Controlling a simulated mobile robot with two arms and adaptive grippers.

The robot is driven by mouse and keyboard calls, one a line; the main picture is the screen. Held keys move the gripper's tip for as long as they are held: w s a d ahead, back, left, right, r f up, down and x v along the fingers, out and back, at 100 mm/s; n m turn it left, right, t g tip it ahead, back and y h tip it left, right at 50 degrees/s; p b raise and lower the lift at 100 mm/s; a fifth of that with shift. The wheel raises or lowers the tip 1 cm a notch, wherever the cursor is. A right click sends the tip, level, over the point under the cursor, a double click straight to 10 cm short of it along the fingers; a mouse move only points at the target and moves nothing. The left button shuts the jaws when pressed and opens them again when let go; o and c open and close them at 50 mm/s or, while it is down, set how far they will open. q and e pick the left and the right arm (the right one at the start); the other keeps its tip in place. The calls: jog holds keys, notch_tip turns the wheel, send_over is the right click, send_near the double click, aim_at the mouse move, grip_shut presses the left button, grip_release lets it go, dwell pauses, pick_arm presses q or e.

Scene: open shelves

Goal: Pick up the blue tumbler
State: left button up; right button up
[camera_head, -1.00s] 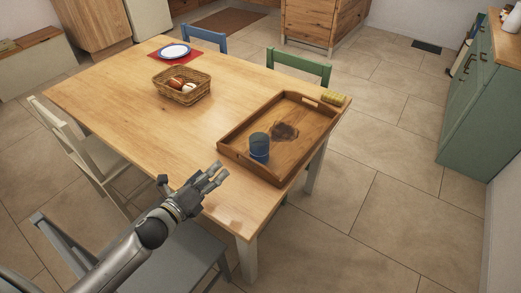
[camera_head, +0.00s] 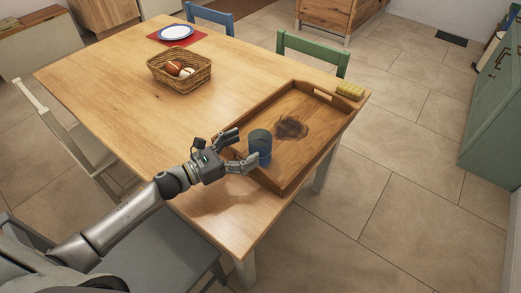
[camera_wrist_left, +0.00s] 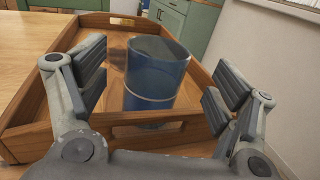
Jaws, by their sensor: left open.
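The blue tumbler (camera_head: 260,148) stands upright in the wooden tray (camera_head: 292,178), near the tray's left side. My left gripper (camera_head: 243,149) is open at the tray's near-left edge, with its fingers reaching towards the tumbler. In the left wrist view the tumbler (camera_wrist_left: 155,75) stands between and beyond the two open fingers of the gripper (camera_wrist_left: 160,90), with visible gaps on both sides. The tray's near wall (camera_wrist_left: 150,118) crosses below and in front of the tumbler. The right gripper is not in view.
A dark patch (camera_head: 291,127) marks the tray floor beside the tumbler. A yellow sponge-like item (camera_head: 350,90) lies at the table's far right corner. A wicker basket (camera_head: 180,84) with round items and a plate (camera_head: 175,32) on a red mat stand farther back. Chairs surround the table.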

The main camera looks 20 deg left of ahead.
aim_at(269, 134)
pick_arm(q)
jog(key=shift+w+d, duration=0.2)
jog(key=shift+w, duration=0.1)
jog(key=shift+w+d+r+p, duration=0.25)
jog(key=shift+w+d+p, duration=0.2)
jog(key=shift+w, duration=0.1)
jog(key=shift+w+d+r+p, duration=0.25)
jog(key=shift+w+d+p, duration=0.15)
jog(key=shift+w, duration=0.15)
jog(key=shift+x, duration=1.05)
jog(key=shift+w+d+f, duration=0.1)
jog(key=shift+w+f, duration=0.05)
jog(key=shift+f, duration=0.1)
jog(key=c, duration=1.5)
jog(key=shift+c, duration=0.3)
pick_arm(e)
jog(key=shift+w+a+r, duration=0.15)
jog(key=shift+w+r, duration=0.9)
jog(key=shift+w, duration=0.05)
pick_arm(q)
jog(key=shift+r, duration=0.15)
